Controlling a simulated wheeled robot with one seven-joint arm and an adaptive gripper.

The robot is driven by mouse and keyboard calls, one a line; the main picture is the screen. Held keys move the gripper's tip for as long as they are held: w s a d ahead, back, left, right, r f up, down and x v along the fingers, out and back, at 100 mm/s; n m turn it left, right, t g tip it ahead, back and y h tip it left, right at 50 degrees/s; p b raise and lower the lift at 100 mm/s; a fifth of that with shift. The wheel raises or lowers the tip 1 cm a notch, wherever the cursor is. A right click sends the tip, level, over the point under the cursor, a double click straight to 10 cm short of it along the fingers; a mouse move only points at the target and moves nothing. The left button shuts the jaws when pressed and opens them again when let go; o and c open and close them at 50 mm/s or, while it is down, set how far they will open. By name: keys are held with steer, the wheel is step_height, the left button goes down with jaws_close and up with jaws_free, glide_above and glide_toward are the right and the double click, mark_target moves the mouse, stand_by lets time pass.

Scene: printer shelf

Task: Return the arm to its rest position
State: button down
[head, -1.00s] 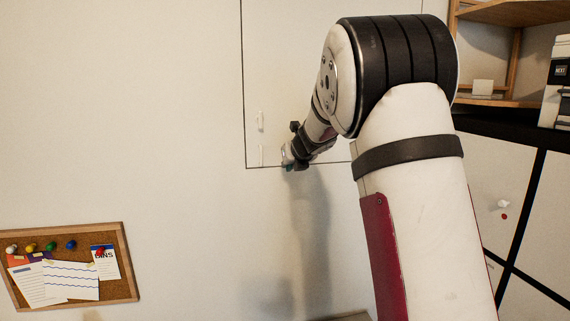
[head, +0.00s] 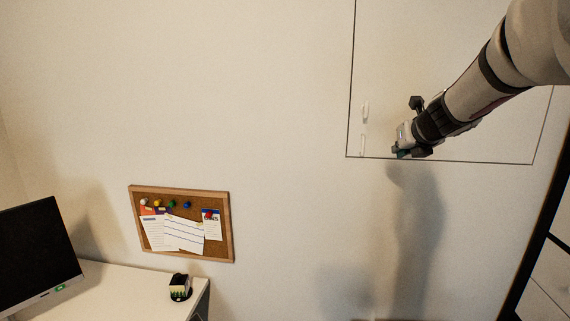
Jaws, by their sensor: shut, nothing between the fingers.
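My gripper (head: 400,147) is at the end of my arm, which reaches in from the upper right of the head view. It is shut, and I see nothing held in it. It hangs in front of the white wall panel (head: 460,60), near the panel's lower left corner. Two small pale marks or fittings (head: 364,112) are on the panel just left of the gripper. I cannot tell whether the gripper touches the panel. My arm hides part of the panel's right side.
A framed cork board (head: 231,225) with papers and pins hangs on the wall at lower left. A white desk (head: 130,292) holds a monitor (head: 35,250) and a small dark holder (head: 180,288). A dark-edged cabinet (head: 540,270) stands at right. The wall between is bare.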

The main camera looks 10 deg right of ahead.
steer(key=s+a+n+g+y, duration=0.3)
steer(key=s+a+n+y, duration=0.1)
steer(key=s+a+n, duration=1.6)
steer(key=s+f+n+g+h, duration=0.1)
steer(key=s+f+n, duration=0.3)
steer(key=s+n, duration=0.4)
steer(key=s+f+n+g+h, duration=0.1)
steer(key=s+f+n, duration=0.3)
steer(key=s+n, duration=0.5)
steer(key=shift+f+n+g+b, duration=0.3)
steer(key=shift+g+b, duration=0.1)
steer(key=shift+g, duration=0.1)
